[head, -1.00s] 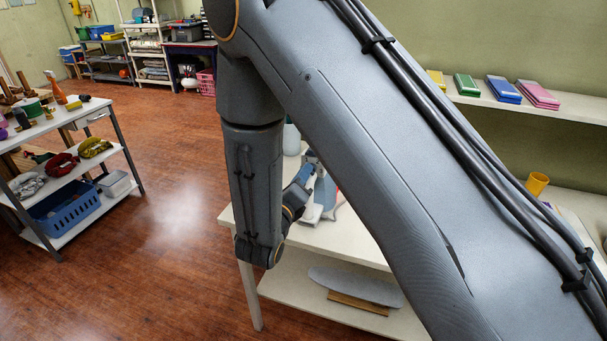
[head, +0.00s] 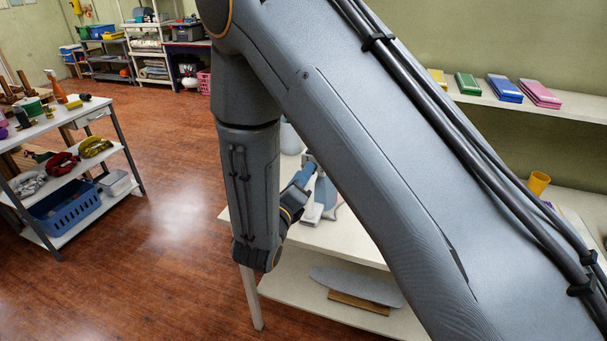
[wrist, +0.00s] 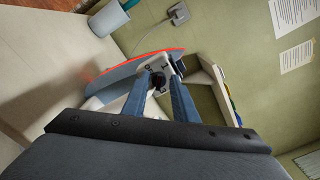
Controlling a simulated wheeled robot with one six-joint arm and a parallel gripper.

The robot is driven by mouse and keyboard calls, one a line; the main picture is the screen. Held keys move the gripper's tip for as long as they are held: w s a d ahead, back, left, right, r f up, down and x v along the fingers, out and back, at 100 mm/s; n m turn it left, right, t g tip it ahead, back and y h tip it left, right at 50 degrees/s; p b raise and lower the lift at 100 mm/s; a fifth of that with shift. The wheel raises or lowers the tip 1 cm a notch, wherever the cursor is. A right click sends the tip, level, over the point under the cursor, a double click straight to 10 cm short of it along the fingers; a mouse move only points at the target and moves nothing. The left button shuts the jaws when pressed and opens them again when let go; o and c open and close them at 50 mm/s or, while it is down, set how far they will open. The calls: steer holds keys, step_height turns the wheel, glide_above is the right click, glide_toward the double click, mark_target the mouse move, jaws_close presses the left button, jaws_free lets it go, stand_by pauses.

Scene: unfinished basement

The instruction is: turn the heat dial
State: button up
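A small dark round dial (wrist: 157,81) sits on a white marked panel (wrist: 151,69) of a grey-blue device with a red edge (wrist: 150,54) in the wrist view. My gripper (wrist: 160,82) has its two blue fingers apart, one on each side of the dial. A gap seems to show beside the dial; I cannot tell whether either finger touches it. In the head view my gripper (head: 309,171) is partly hidden behind my arm, beside the pale device (head: 324,196) on a white table (head: 350,241). The dial is not visible there.
A blue-grey cup (wrist: 108,18) and a wall plug (wrist: 180,13) are near the device. An ironing-board-shaped grey panel (head: 355,286) lies on the table's lower shelf. A wall shelf (head: 530,108) is at right. Open floor (head: 175,210) lies left.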

steer(key=b+v, duration=0.1)
steer(key=v, duration=0.5)
steer(key=shift+s+b, duration=0.4)
